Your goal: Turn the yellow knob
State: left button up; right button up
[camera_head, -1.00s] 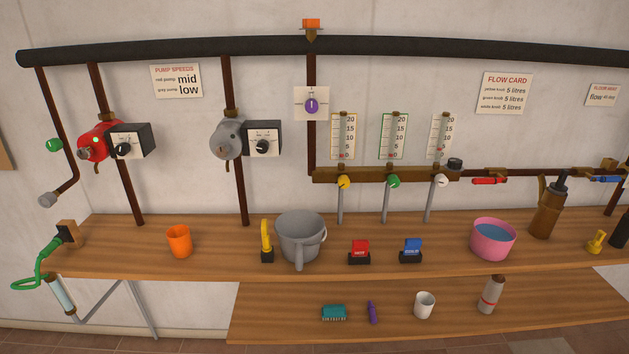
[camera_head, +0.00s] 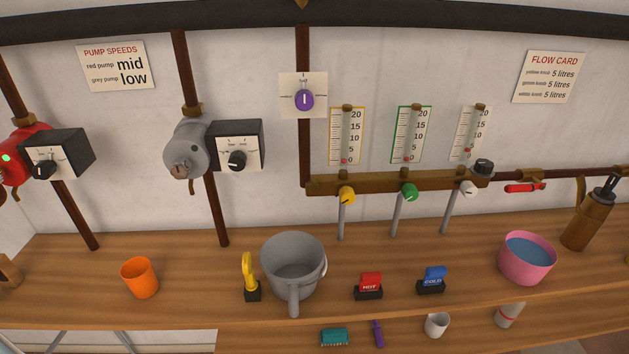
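The yellow knob (camera_head: 347,195) sits on the brown horizontal manifold (camera_head: 325,184), below the yellow-framed gauge (camera_head: 347,136). A thin grey pipe runs down from it towards the bench. The gauge is marked up to 20, and its red marker is at the bottom near 0. A green knob (camera_head: 409,192) and a white knob (camera_head: 468,188) sit further right on the same manifold, each below its own gauge. Neither of my grippers shows in the head view.
On the wooden bench (camera_head: 200,290) stand a grey jug (camera_head: 293,263), an orange cup (camera_head: 140,278), a yellow-handled lever (camera_head: 249,274), red HOT and blue COLD switches, and a pink water bowl (camera_head: 526,260).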

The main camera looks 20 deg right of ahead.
aim_at(347, 195)
jog(key=z, duration=0.4)
jog(key=i, duration=0.9)
jog(key=z, duration=0.6)
